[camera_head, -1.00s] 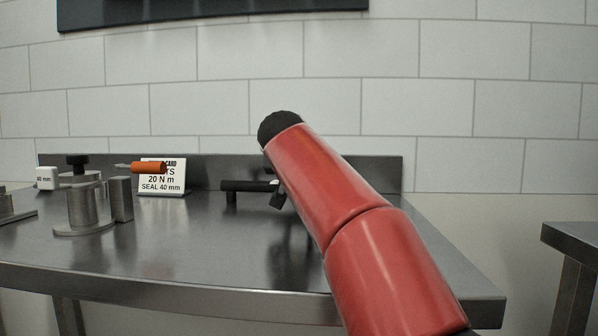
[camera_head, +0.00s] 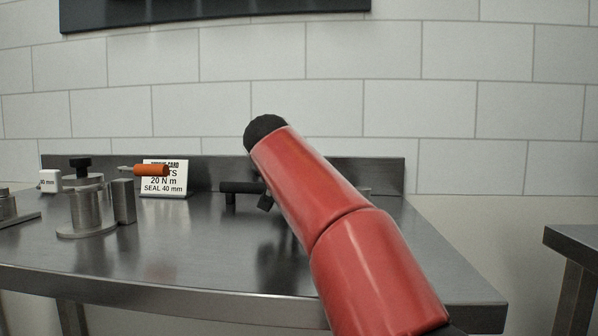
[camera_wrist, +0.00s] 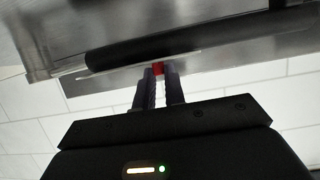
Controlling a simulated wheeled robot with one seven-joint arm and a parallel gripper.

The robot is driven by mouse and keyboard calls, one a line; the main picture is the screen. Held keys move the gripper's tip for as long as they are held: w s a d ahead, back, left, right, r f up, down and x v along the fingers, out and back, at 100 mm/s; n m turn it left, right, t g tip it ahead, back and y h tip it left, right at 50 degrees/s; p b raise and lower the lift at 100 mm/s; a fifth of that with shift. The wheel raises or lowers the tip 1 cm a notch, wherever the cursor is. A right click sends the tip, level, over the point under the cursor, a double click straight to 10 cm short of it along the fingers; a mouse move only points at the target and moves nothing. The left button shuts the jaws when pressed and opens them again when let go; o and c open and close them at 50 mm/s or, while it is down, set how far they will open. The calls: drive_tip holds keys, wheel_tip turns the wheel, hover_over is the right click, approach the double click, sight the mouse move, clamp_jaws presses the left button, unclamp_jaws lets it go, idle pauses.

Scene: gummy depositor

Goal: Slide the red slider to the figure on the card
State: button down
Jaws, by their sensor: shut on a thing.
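The red slider (camera_wrist: 158,68) shows as a small red patch between my fingertips in the wrist view. My gripper (camera_wrist: 159,72) is shut on it, beside a long black bar (camera_wrist: 190,40) and a thin pale strip. Any scale or mark at the slider is too small to read. In the head view the card (camera_head: 163,188) stands at the back of the table; its lines "20 N m" and "SEAL 40 mm" are readable, its top partly covered. The black bar's end (camera_head: 240,187) shows right of the card; my red arm hides the slider there.
An orange-handled tool (camera_head: 151,170) is in front of the card's top. A metal cylinder with a black knob (camera_head: 92,208), a metal block (camera_head: 124,201) and a white "mm" block (camera_head: 50,181) stand at left. The front of the steel table (camera_head: 160,265) is clear.

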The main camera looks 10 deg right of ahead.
drive_tip(key=c, duration=1.4)
unclamp_jaws()
drive_tip(key=shift+d, duration=0.1)
drive_tip(key=shift+c, duration=0.2)
drive_tip(key=shift+s, duration=0.1)
drive_tip(key=v, duration=0.7)
drive_tip(key=shift+s, duration=0.3)
drive_tip(key=shift+r, duration=0.1)
